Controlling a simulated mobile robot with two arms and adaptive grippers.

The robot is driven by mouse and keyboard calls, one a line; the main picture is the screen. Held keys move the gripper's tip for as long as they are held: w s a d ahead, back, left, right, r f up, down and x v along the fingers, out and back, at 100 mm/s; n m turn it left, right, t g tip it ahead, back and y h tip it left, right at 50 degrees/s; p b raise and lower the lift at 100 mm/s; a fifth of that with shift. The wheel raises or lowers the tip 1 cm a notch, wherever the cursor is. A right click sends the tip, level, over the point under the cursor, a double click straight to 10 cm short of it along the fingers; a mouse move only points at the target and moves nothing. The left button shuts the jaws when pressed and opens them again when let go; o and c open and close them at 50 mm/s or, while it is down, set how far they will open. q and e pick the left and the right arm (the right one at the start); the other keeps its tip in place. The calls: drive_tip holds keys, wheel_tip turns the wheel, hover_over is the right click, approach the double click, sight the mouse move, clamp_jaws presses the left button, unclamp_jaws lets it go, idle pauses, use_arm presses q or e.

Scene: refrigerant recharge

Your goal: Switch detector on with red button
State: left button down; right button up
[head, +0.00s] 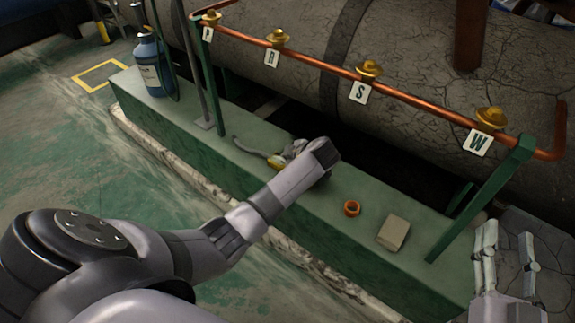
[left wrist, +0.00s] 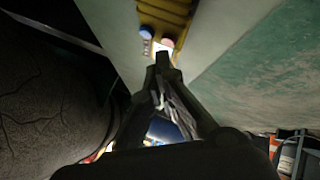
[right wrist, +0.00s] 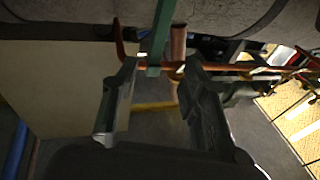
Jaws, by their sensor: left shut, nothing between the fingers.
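The yellow detector (head: 277,161) lies on the green ledge, partly hidden by my left wrist in the head view. In the left wrist view, the yellow detector body (left wrist: 165,12) shows a red button (left wrist: 168,43) and a blue button (left wrist: 146,33) on its near end. My left gripper (left wrist: 162,60) is shut and empty, its tips right at the red button's lower edge; I cannot tell whether they touch it. My right gripper (head: 508,245) is open and empty at the right, away from the detector; its spread fingers also show in the right wrist view (right wrist: 157,75).
The green ledge (head: 325,210) also holds an orange ring (head: 352,208), a beige block (head: 393,232) and a blue bottle (head: 152,65). A copper pipe (head: 325,65) with brass valves and tags P, R, S, W runs above. A green post (head: 480,200) stands near my right gripper.

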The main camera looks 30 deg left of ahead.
use_arm(q)
drive_tip(key=shift+f, duration=0.15)
use_arm(e)
drive_tip(key=shift+r, duration=0.1)
idle(0.3)
use_arm(q)
drive_tip(key=shift+f, duration=0.3)
use_arm(e)
drive_tip(key=shift+s+a+r+t, duration=0.1)
drive_tip(key=shift+s+r+t, duration=0.1)
drive_tip(key=shift+r+t, duration=0.7)
drive_tip(key=shift+r, duration=0.2)
use_arm(q)
drive_tip(key=shift+b, duration=0.3)
use_arm(e)
drive_tip(key=shift+s, duration=0.1)
use_arm(q)
drive_tip(key=shift+r+p, duration=0.45)
drive_tip(key=shift+p, duration=0.1)
use_arm(e)
drive_tip(key=shift+w+d+f+g, duration=0.1)
drive_tip(key=shift+w+f+g, duration=0.1)
drive_tip(key=shift+f+g, duration=0.7)
drive_tip(key=shift+w+d+f+g, duration=0.15)
drive_tip(key=shift+f+g, duration=0.45)
drive_tip(key=shift+f, duration=0.6)
use_arm(q)
drive_tip(key=shift+r, duration=0.1)
use_arm(e)
drive_tip(key=shift+f, duration=0.1)
